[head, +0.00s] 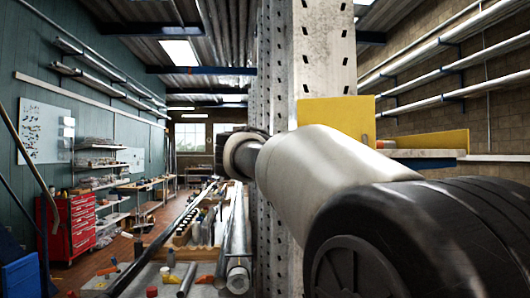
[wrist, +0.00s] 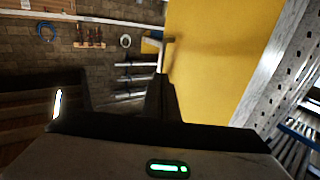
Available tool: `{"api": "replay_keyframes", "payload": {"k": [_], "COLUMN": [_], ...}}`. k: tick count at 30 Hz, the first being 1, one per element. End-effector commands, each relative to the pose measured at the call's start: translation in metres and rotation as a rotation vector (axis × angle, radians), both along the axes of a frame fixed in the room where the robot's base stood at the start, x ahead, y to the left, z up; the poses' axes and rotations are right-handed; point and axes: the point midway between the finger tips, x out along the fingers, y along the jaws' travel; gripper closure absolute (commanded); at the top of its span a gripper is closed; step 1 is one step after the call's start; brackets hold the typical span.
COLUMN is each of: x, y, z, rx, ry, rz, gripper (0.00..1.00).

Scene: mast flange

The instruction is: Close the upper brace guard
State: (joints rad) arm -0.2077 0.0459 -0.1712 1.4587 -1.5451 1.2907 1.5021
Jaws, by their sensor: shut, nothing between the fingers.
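A flat yellow panel, apparently the guard (wrist: 205,60), fills the upper middle and right of the wrist view beside the perforated grey mast (wrist: 278,50). My gripper (wrist: 161,80) is shut and empty, its dark fingers at the panel's left edge. A pale bar with a crosspiece (wrist: 158,42) shows just beyond the fingertips; I cannot tell whether they touch it. In the head view, one yellow plate (head: 337,112) stands against the mast (head: 324,55) and another yellow panel (head: 432,146) extends to the right.
A cluttered bench with metal tubes (head: 238,265) lies below, left of the mast. A red tool cabinet (head: 77,226) and shelves stand along the left wall. Wall racks with long pipes (head: 455,70) run along the right. The floor aisle at the left is partly open.

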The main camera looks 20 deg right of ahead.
Motion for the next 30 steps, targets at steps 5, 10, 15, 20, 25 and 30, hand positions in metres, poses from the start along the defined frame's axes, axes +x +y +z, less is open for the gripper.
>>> {"api": "replay_keyframes", "payload": {"k": [5,10,15,20,25,30], "x": [0.012,0.022,0.027,0.029,0.029,0.029], "y": [-0.039,-0.066,-0.082,-0.085,-0.085,-0.088], "z": [0.003,0.003,0.001,0.000,0.000,-0.003], "rx": [-0.001,0.001,0.000,0.001,0.001,0.003], "ry": [0.002,0.001,0.002,0.000,0.000,0.001], "rz": [-0.004,-0.002,-0.001,0.002,0.002,0.010], "gripper": [1.00,1.00,1.00,1.00,1.00,1.00]}}
